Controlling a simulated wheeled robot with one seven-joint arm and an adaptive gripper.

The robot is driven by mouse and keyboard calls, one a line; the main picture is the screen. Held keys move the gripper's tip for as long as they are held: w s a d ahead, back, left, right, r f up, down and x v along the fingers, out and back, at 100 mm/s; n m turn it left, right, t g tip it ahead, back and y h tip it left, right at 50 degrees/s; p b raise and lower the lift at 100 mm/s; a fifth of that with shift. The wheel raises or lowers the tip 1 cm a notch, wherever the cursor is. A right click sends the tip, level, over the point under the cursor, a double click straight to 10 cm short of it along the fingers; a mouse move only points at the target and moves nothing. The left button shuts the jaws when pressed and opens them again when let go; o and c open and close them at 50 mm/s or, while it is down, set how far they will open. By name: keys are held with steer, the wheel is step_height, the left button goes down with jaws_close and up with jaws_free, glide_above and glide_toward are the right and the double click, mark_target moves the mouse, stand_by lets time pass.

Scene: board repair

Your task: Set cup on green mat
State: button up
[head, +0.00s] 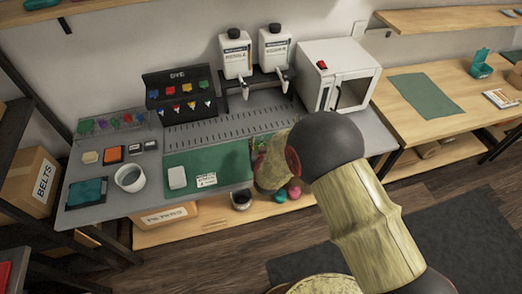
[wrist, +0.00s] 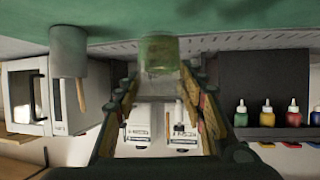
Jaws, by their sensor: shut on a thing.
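A clear, green-tinted cup (wrist: 158,52) sits between the fingertips of my gripper (wrist: 160,78) in the wrist view, which looks upside down. My gripper is shut on it. In the head view my gripper (head: 257,152) is at the right end of the green mat (head: 215,163) on the grey bench, and my arm largely hides the cup. The green mat also fills the top of the wrist view (wrist: 200,12). I cannot tell whether the cup touches the mat.
A white block (head: 177,177) and a label card (head: 206,181) lie on the mat. A grey cup with a wooden stick (wrist: 68,50) stands beside my gripper. Dispenser bottles (head: 235,55) and a white cabinet (head: 335,75) stand behind. Another green mat (head: 426,95) lies on the right table.

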steer(key=shift+w+f, duration=0.5)
steer(key=shift+f, duration=0.1)
steer(key=shift+w+f+b, duration=0.2)
steer(key=shift+f+b, duration=0.6)
steer(key=shift+f, duration=0.8)
steer(key=shift+f, duration=0.1)
steer(key=shift+f, duration=0.1)
steer(key=o, duration=1.2)
steer(key=shift+o, duration=0.6)
